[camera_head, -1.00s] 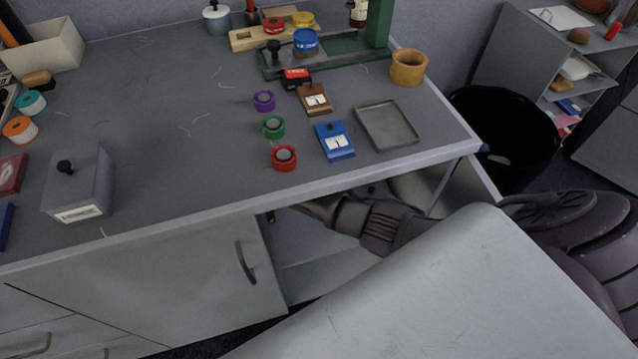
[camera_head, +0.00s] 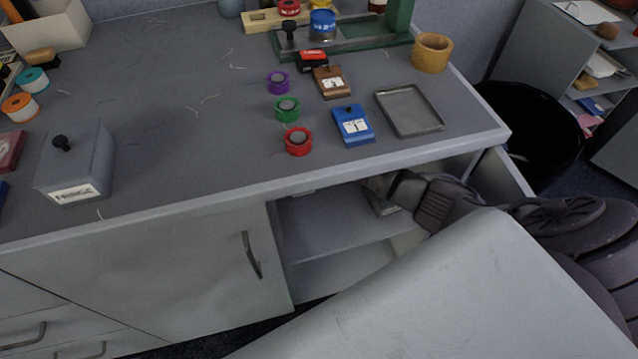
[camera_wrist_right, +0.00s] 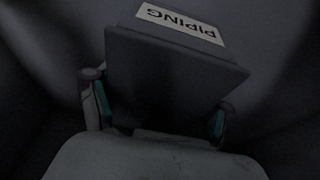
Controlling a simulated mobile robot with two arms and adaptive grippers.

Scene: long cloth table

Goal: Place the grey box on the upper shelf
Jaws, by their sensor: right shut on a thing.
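A dark grey box (camera_wrist_right: 170,75) with a white "PIPING" label fills the middle of the right wrist view. My right gripper (camera_wrist_right: 160,112) is shut on it, with a teal-padded finger on each side. In the head view my right gripper (camera_head: 376,188) reaches into the open cabinet under the table's right end. A small grey part of the held box (camera_head: 381,205) shows below the gripper; the rest is hidden. The cabinet's shelf (camera_head: 322,232) is visible to the left of it. I cannot tell whether the box touches the shelf. My left gripper is out of view.
Another grey box (camera_head: 78,168) with a black knob stands on the tabletop at left. The cabinet door (camera_head: 190,270) is left of the opening, and the table edge (camera_head: 330,180) runs above it. A black bin (camera_head: 535,130) stands right. A metal tray (camera_head: 409,110) lies on the table.

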